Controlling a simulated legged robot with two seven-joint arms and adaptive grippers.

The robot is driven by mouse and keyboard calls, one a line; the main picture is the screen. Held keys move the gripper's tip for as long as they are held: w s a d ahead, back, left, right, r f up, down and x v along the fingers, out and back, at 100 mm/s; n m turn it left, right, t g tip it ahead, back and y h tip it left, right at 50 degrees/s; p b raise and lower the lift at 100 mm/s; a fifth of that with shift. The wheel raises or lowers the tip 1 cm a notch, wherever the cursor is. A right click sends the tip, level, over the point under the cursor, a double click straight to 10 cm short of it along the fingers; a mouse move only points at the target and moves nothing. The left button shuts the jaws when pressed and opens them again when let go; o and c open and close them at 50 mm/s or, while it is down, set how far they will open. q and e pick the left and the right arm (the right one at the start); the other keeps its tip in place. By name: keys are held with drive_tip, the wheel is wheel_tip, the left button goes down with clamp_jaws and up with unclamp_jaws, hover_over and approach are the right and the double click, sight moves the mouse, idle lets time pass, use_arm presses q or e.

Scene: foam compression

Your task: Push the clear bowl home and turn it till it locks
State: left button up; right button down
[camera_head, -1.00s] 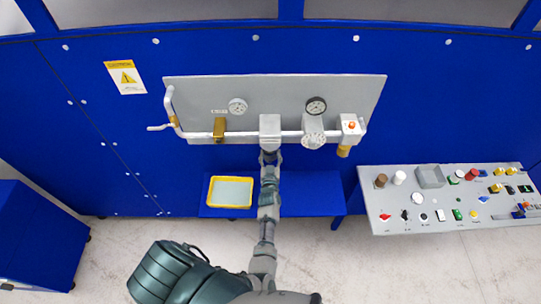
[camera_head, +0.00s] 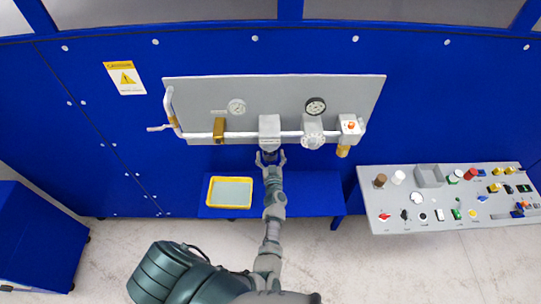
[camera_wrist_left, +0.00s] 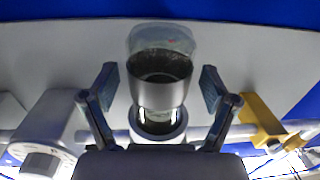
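The clear bowl (camera_wrist_left: 160,40) shows in the left wrist view as a see-through rounded shape against the grey panel, with a dark band and a metallic collar (camera_wrist_left: 158,92) beside it. Whether it is seated or locked cannot be told. In the head view a grey block (camera_head: 269,126) sits on the white pipe; the bowl cannot be made out there. My left gripper (camera_head: 270,159) is just below this block. In the wrist view its fingers (camera_wrist_left: 158,88) are spread on both sides of the collar, with gaps between. My right gripper is not in view.
Along the pipe are a brass part (camera_head: 219,129), a round-faced fitting (camera_head: 312,131) and a block with an orange button (camera_head: 350,127). A yellow tray (camera_head: 230,193) lies on the blue shelf (camera_head: 315,190). A control desk (camera_head: 450,200) stands at the right.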

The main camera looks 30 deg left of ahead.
sight(271, 159)
use_arm(q)
drive_tip(key=shift+d, duration=0.1)
drive_tip(key=shift+f, duration=0.1)
drive_tip(key=v, duration=0.7)
drive_tip(key=shift+s+d, duration=0.1)
drive_tip(key=shift+s, duration=0.1)
drive_tip(key=shift+s+d+f, duration=0.15)
drive_tip(key=shift+s+d, duration=0.05)
drive_tip(key=shift+d, duration=0.1)
drive_tip(key=shift+w, duration=0.1)
drive_tip(key=x, duration=0.8)
drive_tip(key=shift+a, duration=0.15)
drive_tip(key=shift+r+m+t+h, duration=0.2)
drive_tip(key=shift+m+t+h, duration=0.1)
